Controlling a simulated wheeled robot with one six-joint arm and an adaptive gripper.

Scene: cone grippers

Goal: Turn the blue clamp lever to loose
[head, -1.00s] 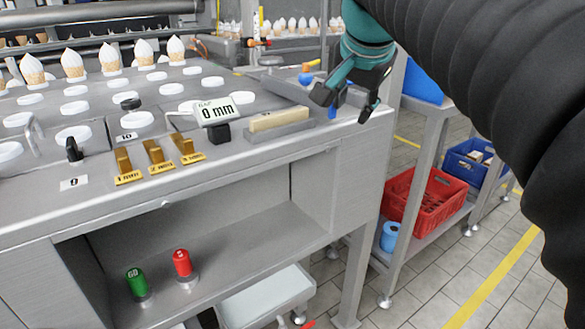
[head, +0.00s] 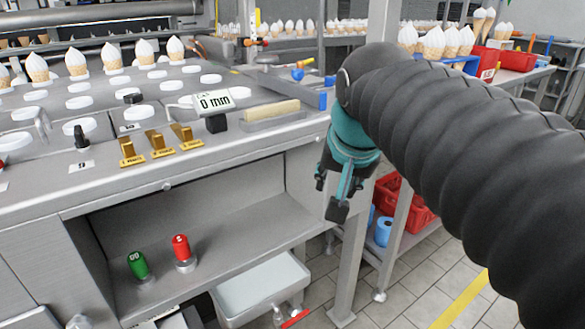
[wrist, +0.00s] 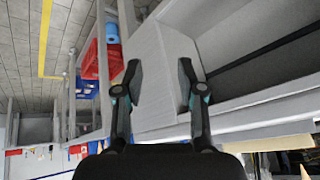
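Small blue parts show at the right end of the steel bench (head: 245,142): a blue upright piece (head: 322,101) at the bench edge and a blue knob (head: 297,74) further back. I cannot tell for sure which one is the clamp lever, or its setting. My teal and black gripper (head: 335,193) hangs fingers down beside the bench's right end, below the top and apart from both blue parts. In the wrist view my gripper (wrist: 159,80) has its fingers apart with nothing held, and a grey metal panel lies beyond them. No clamp lever shows in that view.
A gap display reading 0 mm (head: 215,103), brass levers (head: 158,143) and a black knob (head: 81,136) stand on the bench. Green (head: 138,264) and red (head: 181,247) buttons sit on the shelf below. A red crate (head: 405,203) stands behind my gripper.

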